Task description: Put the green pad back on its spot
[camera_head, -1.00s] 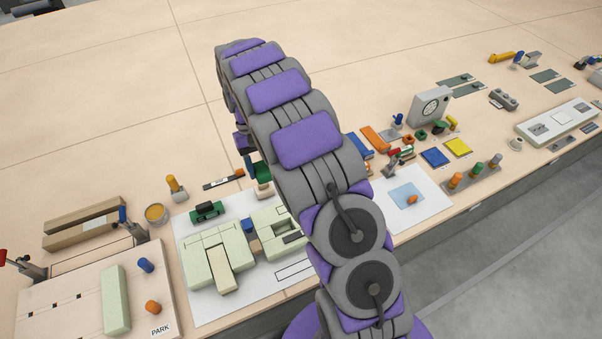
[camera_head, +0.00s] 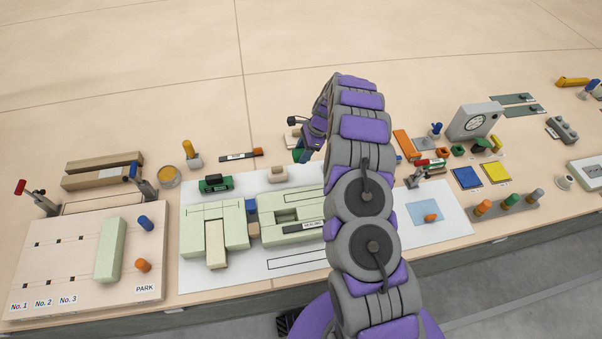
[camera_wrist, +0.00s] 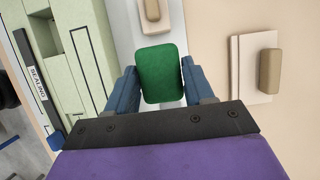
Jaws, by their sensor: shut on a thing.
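The green pad (camera_wrist: 160,73) is a rounded green block between the two blue fingers of my gripper (camera_wrist: 160,82) in the wrist view. The fingers are shut on its sides. In the head view my gripper (camera_head: 303,155) hangs behind the pale green blocks, left of my arm, with a bit of green showing at its tip. A blue pad (camera_head: 466,178) and a yellow pad (camera_head: 496,172) lie side by side on the right. I cannot make out a spot for the green pad; my arm covers part of the table.
Pale green blocks (camera_head: 217,230) stand on a white sheet at centre left. A PARK board (camera_head: 85,285) is at the left. The back of the table is clear.

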